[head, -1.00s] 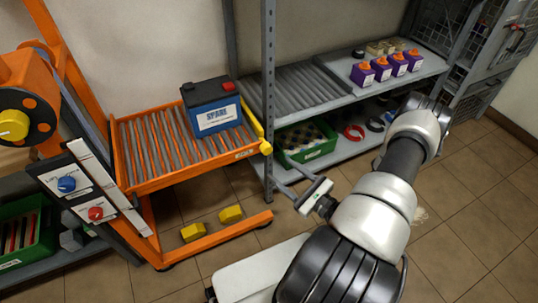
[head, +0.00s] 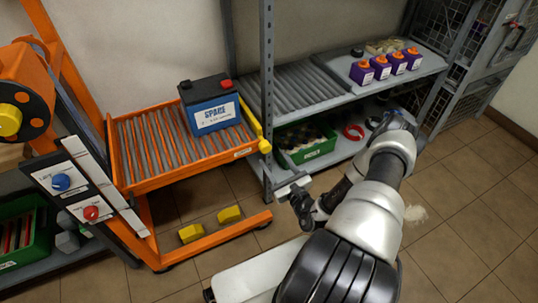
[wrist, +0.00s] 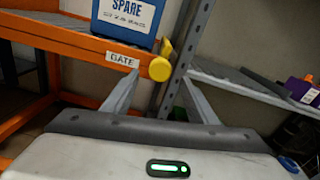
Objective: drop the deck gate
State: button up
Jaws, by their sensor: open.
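The deck gate (head: 252,121) is a yellow bar across the right end of the orange roller deck (head: 128,180). It stands up above the deck's end, beside the blue SPARE battery (head: 210,112). Its round yellow knob (head: 265,146) is at the near corner, by a GATE label (wrist: 122,60). My gripper (head: 276,166) is open and empty, just below and in front of the knob. In the wrist view the knob (wrist: 159,69) shows between my two spread fingers (wrist: 159,78). I cannot tell whether they touch it.
A grey rack post (head: 267,80) rises close behind the knob. Right of it are a roller shelf (head: 310,85) with purple bottles (head: 379,68) and a green crate (head: 318,153) below.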

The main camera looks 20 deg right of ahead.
aim_at(267, 150)
jog(key=shift+w+b, duration=0.35)
jog(key=shift+w, duration=2.05)
jog(key=c, duration=1.1)
